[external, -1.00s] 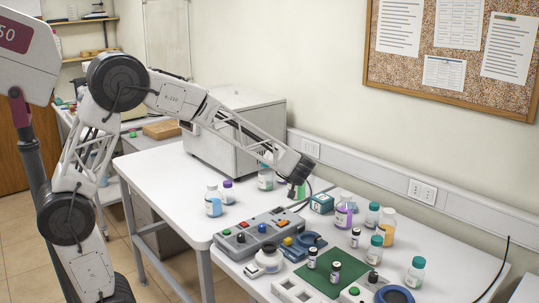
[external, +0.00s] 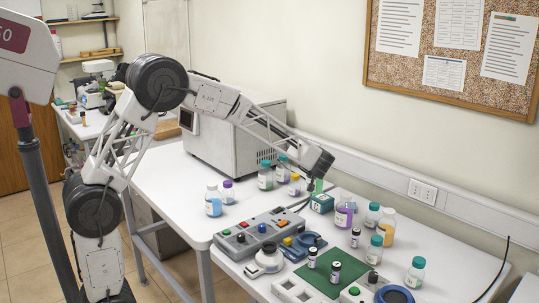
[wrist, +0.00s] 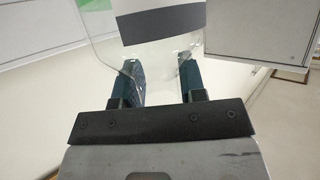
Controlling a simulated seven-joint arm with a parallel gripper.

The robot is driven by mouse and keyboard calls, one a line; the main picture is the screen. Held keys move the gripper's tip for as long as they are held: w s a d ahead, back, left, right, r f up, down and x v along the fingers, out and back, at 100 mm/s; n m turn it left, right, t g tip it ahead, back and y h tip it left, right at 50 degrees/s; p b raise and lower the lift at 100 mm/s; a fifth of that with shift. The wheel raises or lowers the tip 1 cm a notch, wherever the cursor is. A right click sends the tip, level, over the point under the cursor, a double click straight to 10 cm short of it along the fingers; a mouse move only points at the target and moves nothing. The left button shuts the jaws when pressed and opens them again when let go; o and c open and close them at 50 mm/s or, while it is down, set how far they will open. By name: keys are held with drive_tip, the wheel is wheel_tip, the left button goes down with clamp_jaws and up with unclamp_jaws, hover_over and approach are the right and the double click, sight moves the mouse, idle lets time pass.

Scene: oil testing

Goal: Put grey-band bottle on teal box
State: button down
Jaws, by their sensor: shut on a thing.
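The grey-band bottle (wrist: 160,24) is clear, with a dark grey band on a pale label, and fills the top middle of the wrist view. My gripper (wrist: 161,72) is shut on it, with a finger on either side. In the external view my gripper (external: 316,182) is above the teal box (external: 321,204), and a small green part of the held bottle (external: 319,187) shows below the wrist. The teal box sits on the white table. I cannot tell whether the bottle touches the box.
A purple bottle (external: 343,214) stands close right of the box, with an orange one (external: 386,228) and others beyond. Several bottles (external: 265,177) stand left, before a grey cabinet (external: 225,150). A grey button panel (external: 260,231) lies in front. Some white tabletop is bare.

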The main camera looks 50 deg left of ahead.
drive_tip(key=shift+w+f, duration=0.15)
drive_tip(key=shift+w, duration=1.25)
drive_tip(key=shift+w+f, duration=0.1)
drive_tip(key=shift+w, duration=1.3)
drive_tip(key=shift+f, duration=1.8)
drive_tip(key=c, duration=0.7)
unclamp_jaws()
drive_tip(key=shift+f, duration=0.15)
drive_tip(key=v, duration=1.2)
